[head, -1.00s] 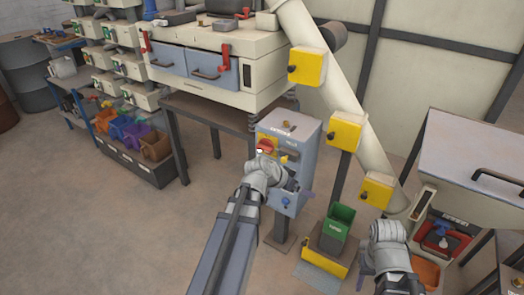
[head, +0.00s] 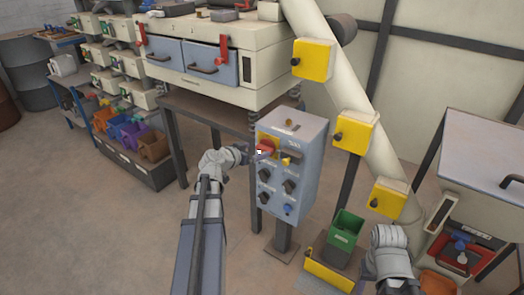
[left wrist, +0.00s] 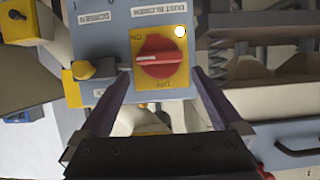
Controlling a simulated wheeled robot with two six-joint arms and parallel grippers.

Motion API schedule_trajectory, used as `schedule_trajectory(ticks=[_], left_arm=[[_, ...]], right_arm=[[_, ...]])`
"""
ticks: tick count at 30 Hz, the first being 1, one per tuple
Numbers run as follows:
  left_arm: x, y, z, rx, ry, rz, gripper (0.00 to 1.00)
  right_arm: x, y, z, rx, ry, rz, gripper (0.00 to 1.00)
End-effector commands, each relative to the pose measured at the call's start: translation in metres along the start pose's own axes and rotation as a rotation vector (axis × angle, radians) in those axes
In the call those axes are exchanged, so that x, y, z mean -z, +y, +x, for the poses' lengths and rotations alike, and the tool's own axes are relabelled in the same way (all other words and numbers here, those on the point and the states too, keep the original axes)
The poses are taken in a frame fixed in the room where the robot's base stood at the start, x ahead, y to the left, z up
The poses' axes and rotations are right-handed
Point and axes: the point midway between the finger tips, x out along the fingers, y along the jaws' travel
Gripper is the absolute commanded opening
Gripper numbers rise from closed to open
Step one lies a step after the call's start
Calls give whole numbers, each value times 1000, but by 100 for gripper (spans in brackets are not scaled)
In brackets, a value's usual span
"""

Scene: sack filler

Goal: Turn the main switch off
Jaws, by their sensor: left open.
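The main switch is a red rotary knob on a yellow plate (head: 266,144), at the upper left of the grey-blue control box (head: 304,140). In the left wrist view the red knob (left wrist: 158,57) appears upside down, with ON and OFF lettering on the plate and a white mark pointing left. My left gripper (head: 258,155) is at the box's front by the knob. Its open fingers (left wrist: 160,78) lie to either side of the knob's lower part in the wrist view; contact cannot be told. My right gripper (head: 372,265) is low at the right, its fingers unclear.
A green bin (head: 347,226) stands right of the box. Yellow boxes (head: 354,131) line the slanted pipe. Open floor lies at the left.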

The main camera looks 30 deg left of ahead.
Motion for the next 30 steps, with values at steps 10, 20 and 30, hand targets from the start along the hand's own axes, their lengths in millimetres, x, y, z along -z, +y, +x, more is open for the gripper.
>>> schedule_trajectory(ticks=[10,20,30], left_arm=[[-1,0,51,-1,-1,0,100],[0,0,53,0,-1,-1,96],[0,0,53,0,-1,0,57]], right_arm=[[1,-2,21,0,0,0,50],[1,-2,20,0,0,0,50],[1,-2,20,0,0,0,50]])
